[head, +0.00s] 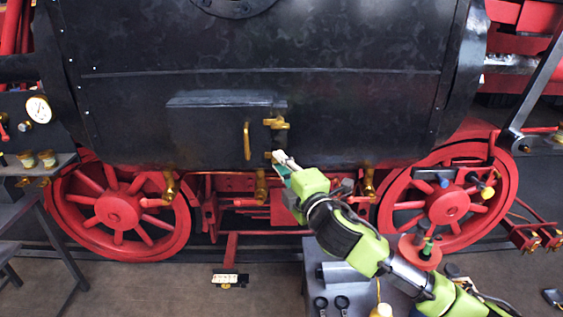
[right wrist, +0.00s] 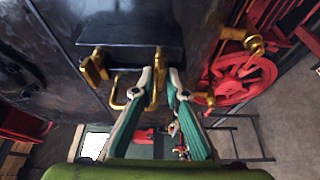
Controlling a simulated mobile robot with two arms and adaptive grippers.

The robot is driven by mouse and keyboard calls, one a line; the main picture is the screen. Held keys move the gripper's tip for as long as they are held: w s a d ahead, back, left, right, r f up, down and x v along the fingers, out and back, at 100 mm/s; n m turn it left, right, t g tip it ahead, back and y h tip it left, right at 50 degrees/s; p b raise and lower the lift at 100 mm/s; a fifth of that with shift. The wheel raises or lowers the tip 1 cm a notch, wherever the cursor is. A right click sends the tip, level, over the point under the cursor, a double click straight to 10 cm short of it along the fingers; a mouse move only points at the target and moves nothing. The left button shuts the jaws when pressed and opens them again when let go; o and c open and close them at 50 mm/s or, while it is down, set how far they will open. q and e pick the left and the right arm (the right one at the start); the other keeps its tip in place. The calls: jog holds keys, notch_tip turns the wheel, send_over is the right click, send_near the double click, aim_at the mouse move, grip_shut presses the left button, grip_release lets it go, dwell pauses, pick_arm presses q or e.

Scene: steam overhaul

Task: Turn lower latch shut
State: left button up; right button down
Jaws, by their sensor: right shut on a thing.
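The lower latch (head: 269,155) is a small brass piece low on the black boiler side, below the upper brass latch (head: 277,123). My right gripper (head: 283,160) reaches up to it from the lower right. In the right wrist view, its two green, pale-tipped fingers (right wrist: 161,80) close on the brass lower latch (right wrist: 157,68), which shows between the tips. The gripper hides part of the latch in the head view. A brass handle (head: 247,141) stands upright to the left of the latches; it also shows in the right wrist view (right wrist: 119,103). My left gripper is not in view.
Brass fittings (head: 261,186) hang under the boiler's lower edge. Red spoked wheels stand at left (head: 117,211) and right (head: 447,205). A grey cart (head: 348,275) with tools stands below my right arm. The boiler face around the latches is otherwise clear.

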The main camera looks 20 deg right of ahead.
dwell(0.4)
jog(key=c, duration=2.2)
grip_release()
jog(key=shift+c, duration=0.2)
jog(key=s+d, duration=0.1)
jog(key=s, duration=1.1)
jog(key=shift+d, duration=0.15)
jog(key=shift+f, duration=0.1)
